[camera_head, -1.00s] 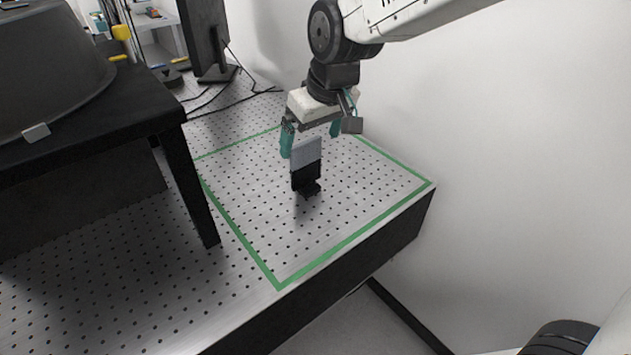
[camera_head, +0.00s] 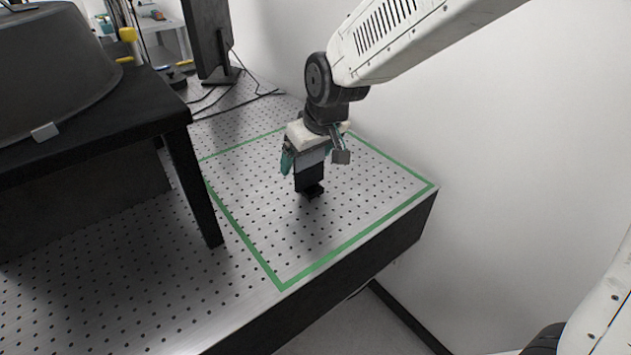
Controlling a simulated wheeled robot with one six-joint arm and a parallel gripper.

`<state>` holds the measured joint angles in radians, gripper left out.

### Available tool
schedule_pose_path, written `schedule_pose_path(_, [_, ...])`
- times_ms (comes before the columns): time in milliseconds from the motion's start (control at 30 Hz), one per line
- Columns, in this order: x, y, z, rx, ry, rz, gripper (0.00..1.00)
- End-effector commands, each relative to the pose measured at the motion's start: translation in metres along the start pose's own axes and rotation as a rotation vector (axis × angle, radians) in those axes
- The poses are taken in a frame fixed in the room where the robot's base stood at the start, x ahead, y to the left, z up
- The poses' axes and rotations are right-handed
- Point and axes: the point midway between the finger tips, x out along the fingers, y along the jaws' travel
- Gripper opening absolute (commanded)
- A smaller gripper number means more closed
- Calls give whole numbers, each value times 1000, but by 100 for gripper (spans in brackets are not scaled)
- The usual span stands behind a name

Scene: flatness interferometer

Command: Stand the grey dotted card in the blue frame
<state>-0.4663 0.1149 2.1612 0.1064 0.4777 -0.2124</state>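A small plain grey card (camera_head: 311,163) stands upright in a dark holder (camera_head: 310,182) on the perforated metal table. Dots on the card cannot be made out. My gripper (camera_head: 307,160) is right above and around the card, with its teal fingers apart on either side. The left finger (camera_head: 287,161) shows clearly beside the card; the right one is partly hidden behind the gripper's parts. The card's top edge is hidden by the gripper. I see no frame that is clearly blue.
Green tape (camera_head: 245,240) marks an area on the perforated table (camera_head: 120,270). A black stand (camera_head: 195,180) with a grey dome-like device (camera_head: 50,70) is at the left. A monitor (camera_head: 206,40) stands behind. A white wall is close on the right.

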Motion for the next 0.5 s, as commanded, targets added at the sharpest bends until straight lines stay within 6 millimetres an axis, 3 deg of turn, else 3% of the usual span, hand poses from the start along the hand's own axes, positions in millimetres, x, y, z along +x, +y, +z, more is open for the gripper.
schedule_pose_path(33, [0,0,0,0,0,0,72])
schedule_pose_path(200, [0,0,0,0,0,0,30])
schedule_pose_path(500, [-3,0,-1,0,1,0,30])
